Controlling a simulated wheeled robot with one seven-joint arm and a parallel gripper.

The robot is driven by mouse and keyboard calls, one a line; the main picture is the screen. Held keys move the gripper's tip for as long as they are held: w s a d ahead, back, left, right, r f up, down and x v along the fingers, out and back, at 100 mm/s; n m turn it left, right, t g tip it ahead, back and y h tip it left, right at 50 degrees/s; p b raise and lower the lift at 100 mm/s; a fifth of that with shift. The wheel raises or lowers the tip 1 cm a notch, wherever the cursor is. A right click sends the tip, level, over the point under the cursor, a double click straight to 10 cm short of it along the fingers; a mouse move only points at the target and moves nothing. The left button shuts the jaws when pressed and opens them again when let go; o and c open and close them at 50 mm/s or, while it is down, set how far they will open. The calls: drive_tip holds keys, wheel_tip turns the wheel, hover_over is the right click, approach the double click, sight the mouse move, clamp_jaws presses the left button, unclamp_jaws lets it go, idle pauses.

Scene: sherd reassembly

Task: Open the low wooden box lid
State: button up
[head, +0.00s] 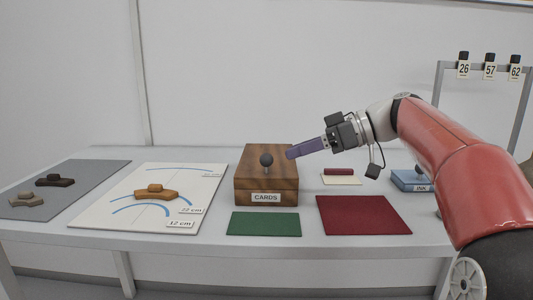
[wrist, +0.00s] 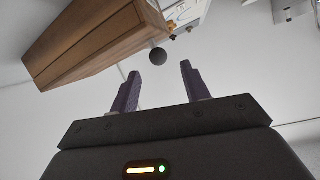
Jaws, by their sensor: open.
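The low wooden box (head: 245,185) stands on the table, its lid down, with a label reading CARDS on its front. A dark round knob (head: 266,160) shows at the lid. In the wrist view the box (wrist: 95,35) is at upper left and the knob (wrist: 158,56) lies just beyond the fingertips, between their lines. My gripper (head: 290,153) is to the right of the knob, its purple fingers pointing left. The wrist view shows the fingers (wrist: 160,75) apart with nothing between them. The knob appears close to the fingertips but not touching.
A green mat (head: 264,224) and a dark red mat (head: 363,215) lie in front. A white board (head: 100,208) with blue arcs holds a brown sherd at left, beside a grey mat (head: 30,205) with sherds. A blue box (head: 408,181) sits right, beneath my arm.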

sight(266, 159)
drive_tip(key=x, duration=0.8)
drive_tip(key=shift+w+r+b, duration=0.1)
drive_tip(key=shift+w+b, duration=0.05)
drive_tip(key=shift+b, duration=0.15)
drive_tip(key=shift+d, duration=0.1)
clamp_jaws()
